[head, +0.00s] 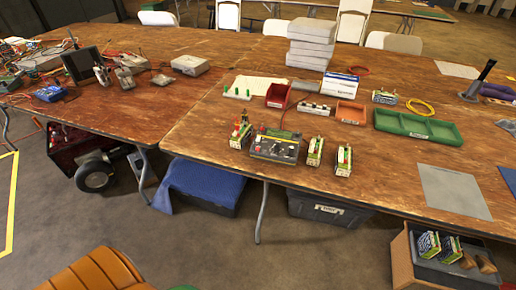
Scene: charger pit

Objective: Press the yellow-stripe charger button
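The charger (274,147) is a dark box near the front edge of the right-hand wooden table. Yellow shows along its edge, and small dark and red details show on its top. Its button is too small to make out. A green-and-white battery-like block (240,132) stands close to its left side. Two similar blocks stand to its right, one near it (315,151) and one farther right (344,160). Neither of my grippers is in view.
Behind the charger are a red bin (278,96), a striped block (314,109), an orange tray (349,113) and a stack of grey boxes (311,42). A long green tray (418,126) lies to the right. An orange seat (92,275) stands in front.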

